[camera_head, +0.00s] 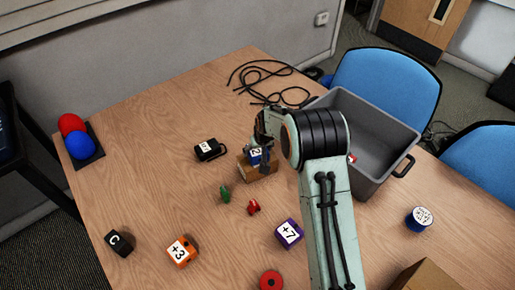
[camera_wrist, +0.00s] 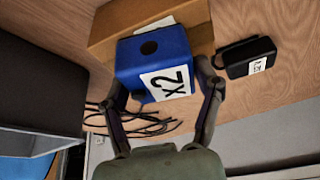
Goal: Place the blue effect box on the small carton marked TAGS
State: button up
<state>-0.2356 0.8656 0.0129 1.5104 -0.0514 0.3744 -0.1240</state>
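The blue effect box (camera_head: 254,156) has a white label reading x2. In the wrist view the blue box (camera_wrist: 150,55) shows its labelled face and a dark round knob. It appears to rest on the small brown carton (camera_head: 262,174), which shows behind it in the wrist view (camera_wrist: 112,32). A white label on the carton is mostly hidden by the box. My gripper (camera_head: 266,150) reaches down around the box. In the wrist view my gripper's fingers (camera_wrist: 162,75) stand either side of it. A narrow gap shows at the right finger; the left finger looks close against the box.
A black box (camera_head: 209,150) lies left of the carton. Green (camera_head: 225,194) and red (camera_head: 253,207) pieces lie in front. Orange (camera_head: 182,252) and purple (camera_head: 289,233) boxes stand nearer. A grey crate (camera_head: 398,172) is right; black cable (camera_head: 262,75) lies behind.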

jog(key=shift+o, duration=1)
jog(key=shift+r, duration=0.15)
jog(key=s+d+r, duration=0.3)
jog(key=s+r, duration=0.2)
jog(key=r, duration=0.2)
jog(key=s+d+r, duration=0.2)
jog(key=s+r, duration=0.3)
jog(key=r, duration=0.3)
jog(key=s+d+m+g, duration=0.1)
jog(key=s+d, duration=0.1)
jog(key=s, duration=0.7)
jog(key=s+d+r+m+g, duration=0.1)
jog(key=s+d+g, duration=0.1)
jog(key=s, duration=0.7)
jog(key=s+d+m+g+h, duration=0.1)
jog(key=s+d, duration=0.2)
jog(key=s, duration=0.7)
jog(key=shift+d+r, duration=0.2)
jog(key=shift+r, duration=0.2)
